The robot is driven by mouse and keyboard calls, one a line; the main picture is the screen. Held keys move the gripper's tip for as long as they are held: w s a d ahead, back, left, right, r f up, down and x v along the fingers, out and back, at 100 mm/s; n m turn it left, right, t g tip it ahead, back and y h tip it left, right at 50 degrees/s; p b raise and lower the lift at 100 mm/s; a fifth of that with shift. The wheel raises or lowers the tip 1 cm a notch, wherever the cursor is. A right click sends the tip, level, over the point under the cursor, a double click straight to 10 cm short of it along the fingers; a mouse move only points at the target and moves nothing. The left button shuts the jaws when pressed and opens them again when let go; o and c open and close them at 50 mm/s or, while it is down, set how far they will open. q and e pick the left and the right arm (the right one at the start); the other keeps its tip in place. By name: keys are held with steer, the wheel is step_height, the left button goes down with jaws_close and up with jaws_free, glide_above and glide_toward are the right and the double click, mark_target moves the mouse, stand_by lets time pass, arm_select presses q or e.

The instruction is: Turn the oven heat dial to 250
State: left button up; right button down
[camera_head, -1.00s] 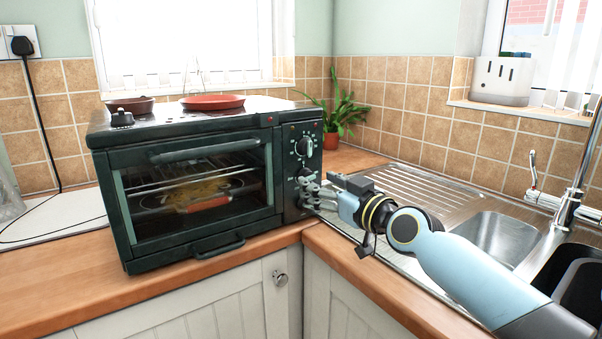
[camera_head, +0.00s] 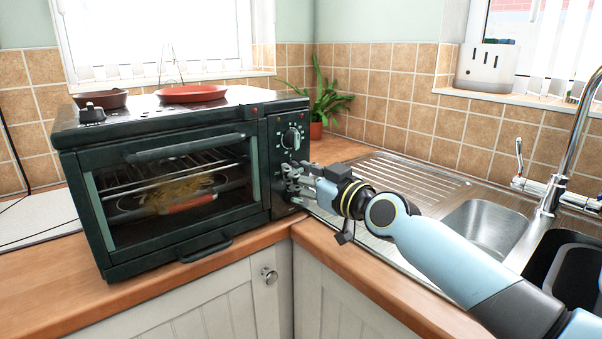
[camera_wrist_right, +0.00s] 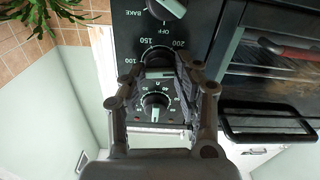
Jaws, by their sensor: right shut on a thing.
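The dark green oven (camera_head: 190,257) stands on the counter, with its control panel on its right side. My right gripper (camera_head: 292,178) is at the lower part of this panel, its fingers covering the heat dial in the head view. In the right wrist view my right gripper (camera_wrist_right: 157,68) is shut on the heat dial (camera_wrist_right: 157,53), the dial marked 100, 150 and 200. The fingers partly hide this dial and its scale, and I cannot read its setting. My left gripper is not in view.
Another dial (camera_head: 291,138) on the panel is uncovered. The oven's lower handle (camera_head: 205,246) juts out at the front. A potted plant (camera_head: 322,105) stands behind the oven, and the sink (camera_head: 485,222) lies right. Pans (camera_head: 190,93) sit on top.

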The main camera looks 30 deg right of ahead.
steer(key=shift+m, duration=0.9)
